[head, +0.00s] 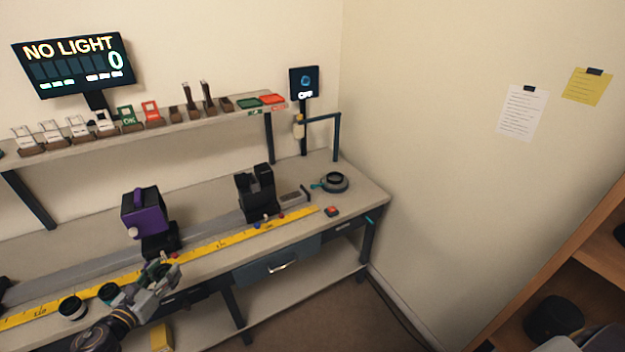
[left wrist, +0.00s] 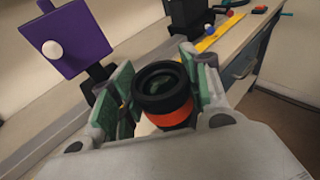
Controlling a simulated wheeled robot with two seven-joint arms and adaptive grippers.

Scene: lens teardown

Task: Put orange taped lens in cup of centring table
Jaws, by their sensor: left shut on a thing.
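The orange taped lens (left wrist: 165,98) is a black barrel with an orange band, upright in the left wrist view. My left gripper (left wrist: 160,100) is shut on it, with a green-padded finger on each side. In the head view my left gripper (head: 160,272) is over the front of the bench, left of centre; I cannot make out the lens clearly there. The centring table (head: 335,184) looks to be the round grey base with a dark ring-shaped cup and teal handle, at the bench's right end, well away from the gripper. My right gripper is not in view.
A purple box on a stand (head: 146,213) and a black block holder (head: 256,196) stand along the rail. A yellow ruler strip (head: 235,240) runs along the bench. A dark lens (head: 72,307) stands at front left. A small red-topped item (head: 332,211) lies near the centring table.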

